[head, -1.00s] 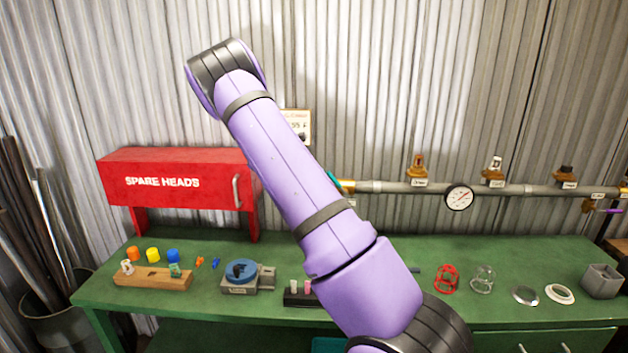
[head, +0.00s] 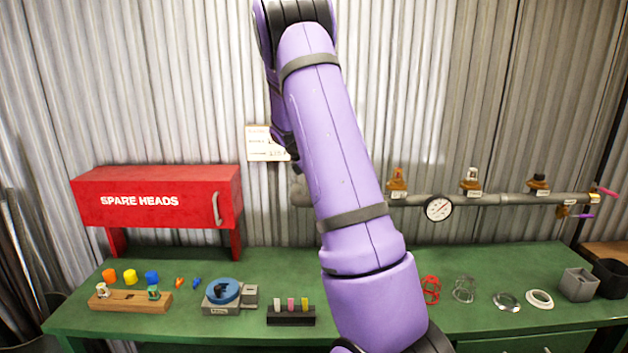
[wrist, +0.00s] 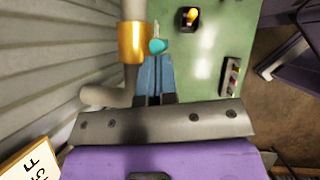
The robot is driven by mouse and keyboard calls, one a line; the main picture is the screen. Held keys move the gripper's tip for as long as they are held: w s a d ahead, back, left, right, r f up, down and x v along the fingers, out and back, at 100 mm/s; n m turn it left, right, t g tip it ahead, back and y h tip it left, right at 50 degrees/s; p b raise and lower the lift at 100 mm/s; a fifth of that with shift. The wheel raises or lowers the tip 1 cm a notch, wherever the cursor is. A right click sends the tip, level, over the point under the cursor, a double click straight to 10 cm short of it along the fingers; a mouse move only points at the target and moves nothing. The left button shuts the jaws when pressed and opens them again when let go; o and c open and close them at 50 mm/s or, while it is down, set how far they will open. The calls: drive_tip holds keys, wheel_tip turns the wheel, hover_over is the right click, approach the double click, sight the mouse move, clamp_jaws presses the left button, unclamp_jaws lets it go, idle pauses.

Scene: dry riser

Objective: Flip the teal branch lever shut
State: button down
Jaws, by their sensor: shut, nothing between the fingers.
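The teal lever (wrist: 157,46) shows in the wrist view beside a brass valve body (wrist: 132,42) on the grey pipe. Only a small rounded teal part and a pale tip above it are visible, so its exact angle is unclear. My gripper (wrist: 156,60) is shut and empty, its blue fingers pointing at the lever. The fingertips are at or very close to the teal part; I cannot tell whether they touch. In the head view my arm hides the lever, its valve and the gripper.
The pipe (head: 515,199) runs along the corrugated wall with a gauge (head: 439,208) and several brass heads. The red spare heads box (head: 155,197) stands at left. The green bench (head: 275,258) below carries a blue-topped fixture (head: 223,291) and a black vial block (head: 291,317). A sign (wrist: 30,165) is near the wrist.

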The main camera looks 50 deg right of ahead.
drive_tip(key=shift+s+d, duration=0.2)
drive_tip(key=shift+s, duration=0.05)
idle(0.4)
drive_tip(key=v, duration=1)
drive_tip(key=shift+w+a, duration=0.15)
drive_tip(key=shift+w, duration=0.05)
drive_tip(key=shift+a+r, duration=0.1)
drive_tip(key=s+a+r+m+t+y, duration=0.1)
drive_tip(key=s+a+r+m+t, duration=0.15)
drive_tip(key=s+a, duration=0.5)
drive_tip(key=s+a+r+m+t+y, duration=0.2)
drive_tip(key=s+a+r, duration=0.15)
drive_tip(key=a, duration=0.75)
drive_tip(key=s+a+r+m+t+y, duration=0.1)
drive_tip(key=s+a+r+m+t, duration=0.15)
drive_tip(key=s+a, duration=0.5)
drive_tip(key=s+a+f+m+t+y, duration=0.1)
drive_tip(key=s+a+f+m+t, duration=0.1)
drive_tip(key=s+a, duration=0.5)
drive_tip(key=shift+a+f+m, duration=0.4)
drive_tip(key=shift+a+m, duration=0.2)
drive_tip(key=shift+a, duration=0.5)
drive_tip(key=shift+d, duration=0.1)
